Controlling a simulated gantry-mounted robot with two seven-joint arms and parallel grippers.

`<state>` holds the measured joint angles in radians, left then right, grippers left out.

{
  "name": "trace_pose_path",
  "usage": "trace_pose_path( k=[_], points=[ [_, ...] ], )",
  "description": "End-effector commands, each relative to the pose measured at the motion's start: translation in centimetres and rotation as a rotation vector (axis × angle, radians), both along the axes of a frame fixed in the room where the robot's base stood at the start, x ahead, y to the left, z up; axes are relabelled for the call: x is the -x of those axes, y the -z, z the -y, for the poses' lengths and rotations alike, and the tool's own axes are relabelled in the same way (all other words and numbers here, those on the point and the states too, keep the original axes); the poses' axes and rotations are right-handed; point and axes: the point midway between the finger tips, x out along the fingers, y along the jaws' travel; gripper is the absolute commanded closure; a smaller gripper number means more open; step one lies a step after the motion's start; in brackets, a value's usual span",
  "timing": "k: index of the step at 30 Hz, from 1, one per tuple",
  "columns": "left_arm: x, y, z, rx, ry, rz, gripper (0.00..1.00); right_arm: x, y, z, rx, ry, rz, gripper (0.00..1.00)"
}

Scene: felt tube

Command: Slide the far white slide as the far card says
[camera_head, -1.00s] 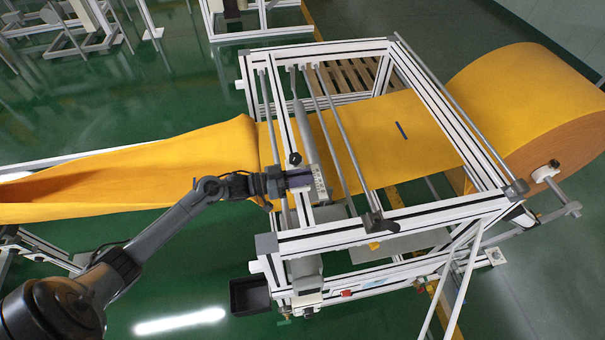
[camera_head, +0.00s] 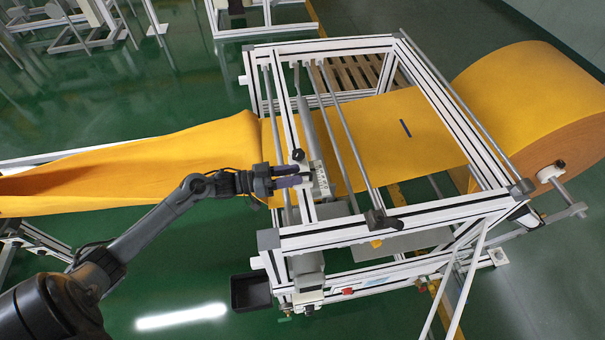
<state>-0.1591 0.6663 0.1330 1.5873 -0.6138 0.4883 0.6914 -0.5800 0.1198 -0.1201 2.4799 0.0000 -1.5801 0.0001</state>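A small white piece with dark marks (camera_head: 320,180) sits on the near-left rail of the white frame, beside a dark knob (camera_head: 297,155). I cannot tell whether it is the slide or the card, and no writing is legible. My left gripper (camera_head: 295,176) is just left of this piece, over the rail. Its two dark fingers show apart with a narrow gap, and I see nothing held between them. A second dark fitting (camera_head: 376,220) sits lower right on the frame. My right gripper is not in view.
Yellow felt (camera_head: 130,170) runs through the white frame (camera_head: 370,233) from the large roll (camera_head: 535,110) at right. Metal rods (camera_head: 345,140) cross above the felt. A black bin (camera_head: 250,292) stands on the green floor below the frame.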

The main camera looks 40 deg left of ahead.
Motion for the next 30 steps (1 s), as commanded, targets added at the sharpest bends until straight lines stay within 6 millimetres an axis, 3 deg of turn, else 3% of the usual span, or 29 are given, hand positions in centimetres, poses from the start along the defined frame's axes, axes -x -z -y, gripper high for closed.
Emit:
trace_pose_path(
  k=[6, 12, 26, 30],
  points=[
    [3.0, 0.2, -2.3, -0.002, 0.001, -0.003, 0.62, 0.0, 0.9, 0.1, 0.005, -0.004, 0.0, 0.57],
    [4.6, 0.1, -3.6, 0.0, 0.001, -0.002, 0.62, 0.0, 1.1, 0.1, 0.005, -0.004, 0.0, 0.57],
    [5.1, 0.0, -4.0, 0.002, 0.001, -0.001, 0.62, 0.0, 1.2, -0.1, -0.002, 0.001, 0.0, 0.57],
    [5.3, 1.0, -3.3, 0.005, 0.01, -0.056, 0.62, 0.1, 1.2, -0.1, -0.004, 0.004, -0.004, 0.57]
  ],
)
